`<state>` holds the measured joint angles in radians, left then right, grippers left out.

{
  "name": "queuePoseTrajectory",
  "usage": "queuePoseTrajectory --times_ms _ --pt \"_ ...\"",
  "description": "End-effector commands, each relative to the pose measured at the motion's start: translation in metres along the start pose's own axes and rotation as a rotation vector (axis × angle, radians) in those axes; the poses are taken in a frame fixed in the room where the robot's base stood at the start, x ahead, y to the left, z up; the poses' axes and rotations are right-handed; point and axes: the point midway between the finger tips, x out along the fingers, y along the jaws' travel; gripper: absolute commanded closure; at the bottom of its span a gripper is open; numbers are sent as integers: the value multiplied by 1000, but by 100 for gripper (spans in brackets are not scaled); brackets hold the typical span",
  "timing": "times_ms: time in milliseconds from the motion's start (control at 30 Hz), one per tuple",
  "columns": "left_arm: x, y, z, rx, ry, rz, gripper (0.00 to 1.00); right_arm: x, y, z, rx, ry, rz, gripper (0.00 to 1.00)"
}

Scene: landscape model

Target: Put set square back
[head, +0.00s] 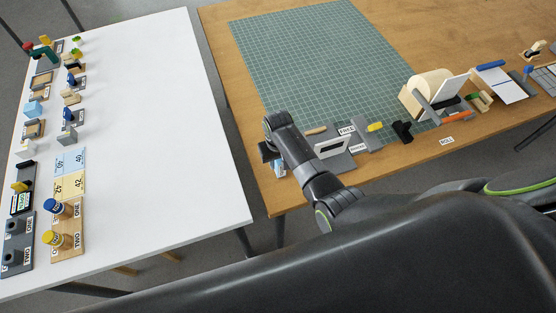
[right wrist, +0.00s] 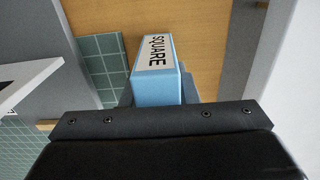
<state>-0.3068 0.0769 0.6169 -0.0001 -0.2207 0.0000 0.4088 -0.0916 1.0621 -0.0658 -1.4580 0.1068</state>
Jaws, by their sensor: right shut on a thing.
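My right gripper (head: 270,153) is at the near-left corner of the wooden table, its arm crossing from the right. In the right wrist view, a light blue block with a white label reading SQUARE (right wrist: 157,84) sits centred between the dark fingers. The gripper is shut on this block, which I take as the set square. Its blue also shows just below the gripper in the head view (head: 279,168). The rest of it is hidden by the gripper, and I cannot tell whether it touches the table. My left gripper is not in view.
A green cutting mat (head: 310,60) covers much of the wooden table (head: 215,45). A grey holder (head: 331,147), a FREE label (head: 346,130) and a black piece (head: 402,131) lie right of the gripper. A gap separates the white table (head: 170,110), whose left side holds several items.

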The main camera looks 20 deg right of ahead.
Motion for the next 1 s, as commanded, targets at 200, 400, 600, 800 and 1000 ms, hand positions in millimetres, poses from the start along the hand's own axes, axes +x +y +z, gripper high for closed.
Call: queuePoseTrajectory --times_ms 200,400,600,800,1000 --pt "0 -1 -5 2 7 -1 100 0 0 0 0 1 0 98" --pt "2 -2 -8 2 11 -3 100 3 0 0 0 0 0 64" --pt "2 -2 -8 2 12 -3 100 3 0 0 0 0 0 51" --pt "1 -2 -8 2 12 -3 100 1 0 0 0 0 0 51" --pt "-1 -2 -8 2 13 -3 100 -15 0 -1 0 3 -1 51"
